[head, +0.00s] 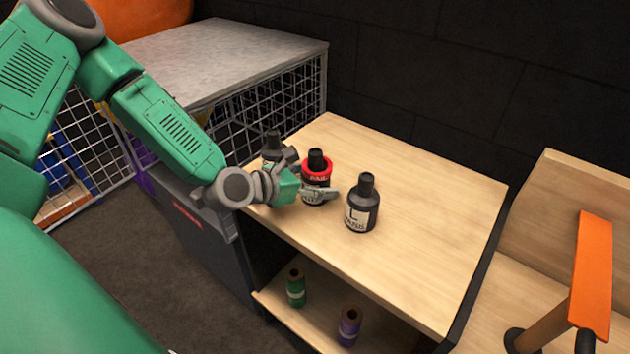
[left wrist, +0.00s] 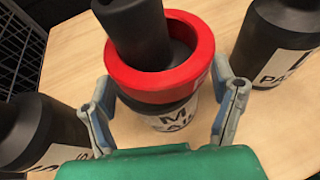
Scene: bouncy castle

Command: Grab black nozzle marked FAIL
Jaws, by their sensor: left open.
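The black nozzle marked FAIL (head: 317,162) stands upright on the wooden table, between two other black nozzles. A red ring (head: 318,171) sits around its upper part. In the left wrist view the nozzle (left wrist: 143,32) fills the centre, with the red ring (left wrist: 160,82) around it and a white label (left wrist: 172,118) reading M and what looks like FAIL. My left gripper (head: 308,191) is open beside it. In the wrist view its fingers (left wrist: 165,103) stand on either side of the nozzle, below the ring; contact is unclear. My right gripper is not in view.
A black nozzle (head: 363,203) labelled L stands close on the right; another (head: 273,147) stands left, partly hidden by my gripper. The right of the wooden tabletop (head: 430,200) is clear. A wire cage (head: 270,115) stands behind.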

